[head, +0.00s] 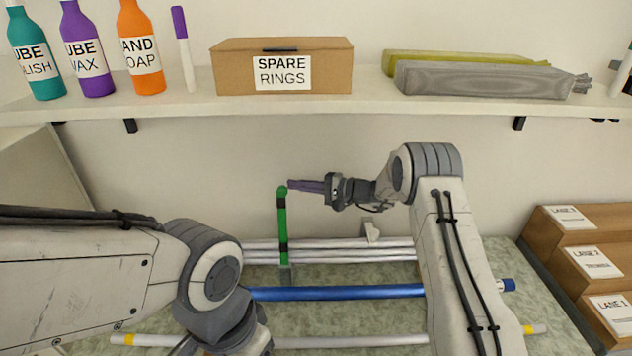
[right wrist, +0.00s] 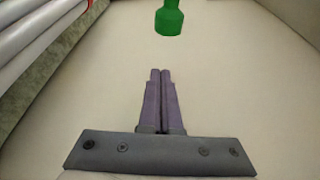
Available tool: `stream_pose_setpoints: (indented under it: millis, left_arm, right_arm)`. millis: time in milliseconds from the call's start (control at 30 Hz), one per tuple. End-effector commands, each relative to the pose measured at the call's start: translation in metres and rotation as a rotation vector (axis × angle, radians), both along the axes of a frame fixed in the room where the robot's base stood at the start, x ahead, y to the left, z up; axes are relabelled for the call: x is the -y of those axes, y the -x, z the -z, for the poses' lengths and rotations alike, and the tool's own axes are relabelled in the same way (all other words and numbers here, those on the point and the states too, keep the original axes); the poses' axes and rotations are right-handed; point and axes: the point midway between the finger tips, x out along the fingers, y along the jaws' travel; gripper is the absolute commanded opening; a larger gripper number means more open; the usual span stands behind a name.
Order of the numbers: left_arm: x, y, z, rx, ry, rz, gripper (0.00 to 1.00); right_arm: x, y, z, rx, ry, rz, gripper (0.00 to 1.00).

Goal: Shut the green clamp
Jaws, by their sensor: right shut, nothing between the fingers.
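In the right wrist view the green knob (right wrist: 168,20) is at the top edge, ahead of the shut fingertips (right wrist: 160,71), with a visible gap. My left arm comes in from the left; its gripper is out of view.
White rods (head: 340,250) lie behind the blue rod, and a yellow-banded white rod (head: 350,341) lies in front. A shelf (head: 330,108) with bottles and a spare rings box (head: 230,75) hangs above. A brown stepped rack (head: 570,240) stands at the right.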

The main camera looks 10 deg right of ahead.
Motion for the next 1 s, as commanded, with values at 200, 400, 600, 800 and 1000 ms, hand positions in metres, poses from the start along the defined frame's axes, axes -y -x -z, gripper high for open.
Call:
stream_pose_setpoints:
  millis: [200, 400, 600, 800, 1000]
  left_arm:
    - [0.0, 0.0, -0.021, 0.0, 0.0, 0.0, 0.6]
    - [0.0, 0.0, -0.029, 0.0, 0.0, 0.0, 0.6]
    - [0.0, 0.0, -0.029, 0.0, 0.0, 0.0, 0.6]
    - [0.0, 0.0, -0.029, 0.0, 0.0, 0.0, 0.6]
    - [0.0, 0.0, -0.021, 0.0, 0.0, 0.0, 0.6]
  right_arm:
    - [-0.014, 0.015, -0.009, -0.003, 0.0, 0.0, 0.0]
    - [-0.015, 0.03, -0.01, -0.002, -0.001, 0.0, 0.0]
    - [-0.015, 0.034, -0.009, -0.001, 0.0, 0.0, 0.0]
    - [-0.015, 0.034, -0.009, 0.0, 0.0, 0.0, 0.0]
    - [-0.023, 0.036, -0.009, 0.016, 0.002, -0.01, 0.0]
